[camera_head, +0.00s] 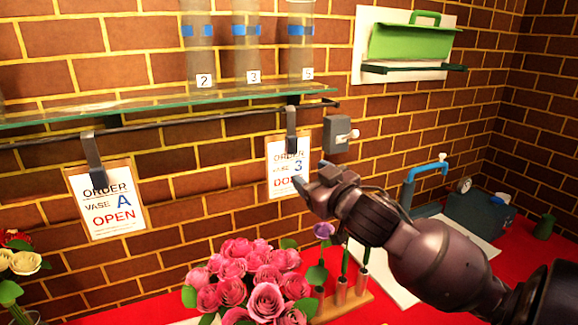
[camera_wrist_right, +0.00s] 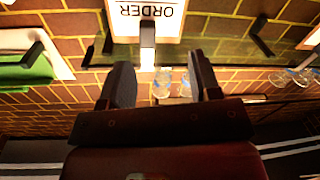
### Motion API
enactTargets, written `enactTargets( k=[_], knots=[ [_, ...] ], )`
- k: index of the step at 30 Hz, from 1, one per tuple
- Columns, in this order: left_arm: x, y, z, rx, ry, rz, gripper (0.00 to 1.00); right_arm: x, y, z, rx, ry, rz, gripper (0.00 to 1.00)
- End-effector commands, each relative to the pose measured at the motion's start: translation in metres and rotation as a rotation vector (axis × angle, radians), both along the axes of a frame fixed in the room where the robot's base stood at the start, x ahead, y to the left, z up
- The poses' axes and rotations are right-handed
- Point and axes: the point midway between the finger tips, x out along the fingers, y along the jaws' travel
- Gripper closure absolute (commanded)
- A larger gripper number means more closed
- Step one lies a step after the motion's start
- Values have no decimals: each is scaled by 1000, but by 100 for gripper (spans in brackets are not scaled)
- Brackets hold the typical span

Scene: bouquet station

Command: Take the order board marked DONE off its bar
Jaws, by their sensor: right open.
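The order board marked DONE (camera_head: 279,180) is a white card on a wooden backing. It reads ORDER, VASE 3 and a red word starting "DO", its end hidden behind my right gripper. It hangs by a dark hook (camera_head: 291,130) from the thin bar (camera_head: 225,116) under the glass shelf. My right gripper (camera_head: 311,177) is open and empty, in front of the board's right edge. In the right wrist view the board (camera_wrist_right: 165,22) appears upside down at the top, with its hook (camera_wrist_right: 147,45) beyond and between the open fingers (camera_wrist_right: 162,80). My left gripper is out of view.
Another order board (camera_head: 105,200), marked A and OPEN, hangs further left. The glass shelf (camera_head: 150,107) above holds several numbered vases. A grey wall switch box (camera_head: 337,134) is just right of the DONE board. Pink roses (camera_head: 265,300) and a wooden rack (camera_head: 345,303) stand below.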

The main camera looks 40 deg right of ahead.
Motion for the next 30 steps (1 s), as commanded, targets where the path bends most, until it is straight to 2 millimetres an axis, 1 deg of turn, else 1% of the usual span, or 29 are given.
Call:
enactTargets(
  k=[1,3,7,11,14,18,24,30],
  knots=[
    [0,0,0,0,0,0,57,-5,0,12,42,-20,-17,43],
    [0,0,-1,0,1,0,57,-10,-1,20,109,-38,-43,43],
    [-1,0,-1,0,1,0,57,-15,-4,24,205,-55,-76,43],
    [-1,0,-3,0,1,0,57,-14,-6,23,250,-61,-89,43],
    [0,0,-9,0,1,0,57,-6,-9,21,257,-63,-91,43],
    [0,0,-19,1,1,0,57,11,-14,20,255,-62,-90,43],
    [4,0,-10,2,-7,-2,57,33,-21,23,257,-60,-91,43],
    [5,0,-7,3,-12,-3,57,43,-24,23,255,-59,-90,43]
  ],
)
